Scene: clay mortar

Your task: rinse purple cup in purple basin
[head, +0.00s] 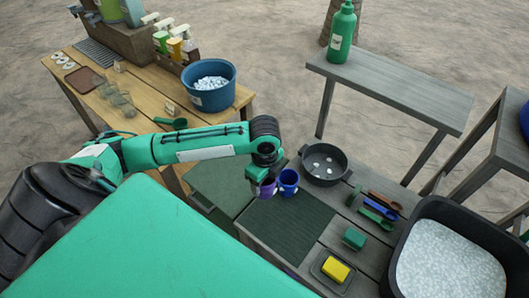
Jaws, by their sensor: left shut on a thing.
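My left gripper (257,181) points down over the grey table and is shut on the purple cup (268,188). Its fingers and arm hide part of the cup. A blue cup (289,184) stands just right of the purple cup, close beside it; I cannot tell whether they touch. No purple basin shows clearly in the head view. My right gripper is not in view.
A dark mat (290,228) lies in front of the cups. A dark round pan (324,164), coloured spoons (379,209), a green block (354,238) and a yellow sponge (336,270) lie right. A black tub (398,262) holds white foam. A blue basin (209,98) stands on the wooden table.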

